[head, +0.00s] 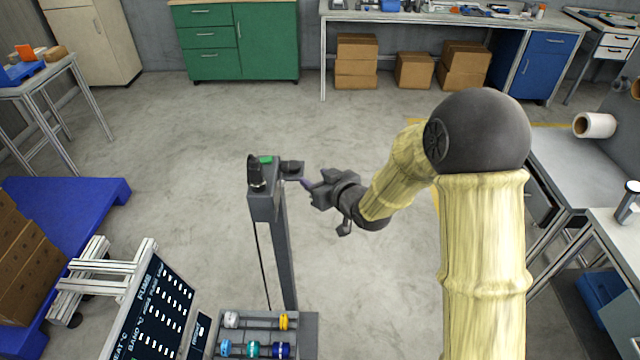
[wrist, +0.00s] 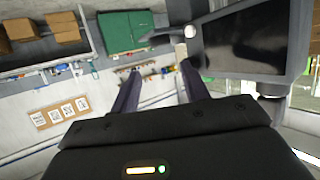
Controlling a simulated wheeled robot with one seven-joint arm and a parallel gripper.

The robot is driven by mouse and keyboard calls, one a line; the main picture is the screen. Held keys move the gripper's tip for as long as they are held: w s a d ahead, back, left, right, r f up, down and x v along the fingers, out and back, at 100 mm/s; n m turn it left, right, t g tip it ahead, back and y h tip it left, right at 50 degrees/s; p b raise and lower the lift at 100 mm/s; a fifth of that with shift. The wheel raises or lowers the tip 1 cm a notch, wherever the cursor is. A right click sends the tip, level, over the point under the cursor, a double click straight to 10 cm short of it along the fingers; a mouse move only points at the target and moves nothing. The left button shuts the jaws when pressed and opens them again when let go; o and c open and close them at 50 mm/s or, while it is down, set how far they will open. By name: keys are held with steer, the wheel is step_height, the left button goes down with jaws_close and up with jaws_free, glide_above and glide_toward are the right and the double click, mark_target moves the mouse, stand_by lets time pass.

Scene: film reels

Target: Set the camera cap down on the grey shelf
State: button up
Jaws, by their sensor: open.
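My gripper (head: 305,184) is open, just right of the top of a grey post (head: 281,250) in the head view. In the wrist view my gripper (wrist: 160,72) shows two spread fingers with nothing held between them. The post's grey head (head: 262,204) carries a black knobbed part and a small green piece (head: 265,159). A small dark block (head: 291,168) sticks out at its right, close to my fingertips. I cannot tell whether this block is the camera cap. A grey shelf (head: 308,330) with several coloured spools stands low at the bottom.
A grey box with a black face (wrist: 245,45) is close at the right of the wrist view. A blue pallet (head: 75,205) and a dark sign board (head: 155,310) stand at left. Workbenches (head: 575,165) line the right. The middle floor is clear.

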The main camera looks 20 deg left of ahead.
steer(key=shift+s+d+r, duration=0.2)
steer(key=shift+s+d, duration=0.2)
steer(key=shift+d, duration=0.05)
stand_by(0.5)
steer(key=s+d+m+g+h, duration=0.15)
steer(key=d+h, duration=0.25)
steer(key=d, duration=0.5)
steer(key=s+d+m+h, duration=0.2)
steer(key=d+m+h, duration=0.1)
steer(key=d, duration=0.7)
steer(key=s+d+m+g+h, duration=0.1)
steer(key=s+d+m+g, duration=0.1)
steer(key=s+d, duration=0.4)
steer(key=s+d+f+m+g+h, duration=0.1)
steer(key=s+d, duration=0.4)
steer(key=s, duration=0.5)
steer(key=shift+d+m+g+h, duration=0.4)
steer(key=shift+m+g+h, duration=0.2)
steer(key=shift+m+g, duration=0.5)
steer(key=shift+a+f, duration=0.1)
